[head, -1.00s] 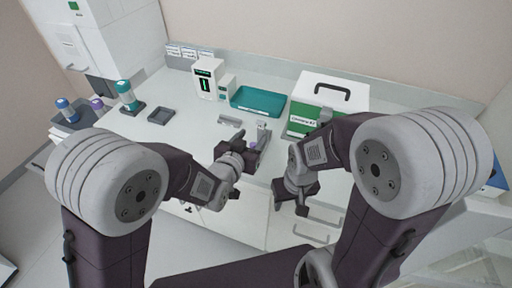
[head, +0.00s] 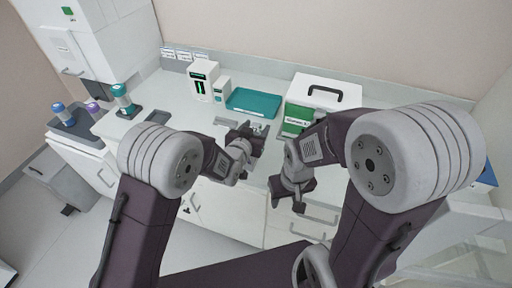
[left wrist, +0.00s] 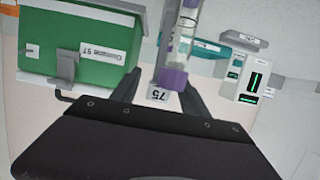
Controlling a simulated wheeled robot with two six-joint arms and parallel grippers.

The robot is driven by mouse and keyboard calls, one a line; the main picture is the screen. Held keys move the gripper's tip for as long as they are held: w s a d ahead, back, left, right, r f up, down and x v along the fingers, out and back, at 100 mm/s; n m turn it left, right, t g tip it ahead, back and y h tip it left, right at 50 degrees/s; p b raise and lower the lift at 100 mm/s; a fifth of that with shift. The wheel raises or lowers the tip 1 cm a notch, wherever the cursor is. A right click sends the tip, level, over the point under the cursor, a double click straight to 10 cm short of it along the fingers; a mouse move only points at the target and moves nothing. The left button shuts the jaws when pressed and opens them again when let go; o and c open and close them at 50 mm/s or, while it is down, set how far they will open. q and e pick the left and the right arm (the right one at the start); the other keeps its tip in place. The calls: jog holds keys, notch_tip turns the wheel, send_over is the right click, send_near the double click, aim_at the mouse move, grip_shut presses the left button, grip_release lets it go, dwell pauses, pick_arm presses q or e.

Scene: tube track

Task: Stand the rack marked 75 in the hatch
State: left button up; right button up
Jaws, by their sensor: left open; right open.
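The rack marked 75 (left wrist: 158,94) shows its label in the left wrist view, with a purple-capped tube (left wrist: 173,77) above the label. My left gripper (left wrist: 160,92) is open, with one finger on each side of the rack and tube; I cannot tell whether they touch. In the head view my left gripper (head: 250,137) is over the front part of the counter and mostly hides the rack. My right gripper (head: 290,198) is open and empty by the counter's front edge. A tall white cabinet (head: 100,40) with a green mark stands at the back left; I cannot tell whether it is the hatch.
A green and white box with a handle (head: 300,112) stands right of the rack; its label seems to read 97 in the wrist view. A teal tray (head: 253,102) and white devices (head: 204,80) stand behind. Tubes stand on a dark tray (head: 82,122) at left.

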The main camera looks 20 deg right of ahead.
pick_arm(q)
grip_shut()
dwell(1.3)
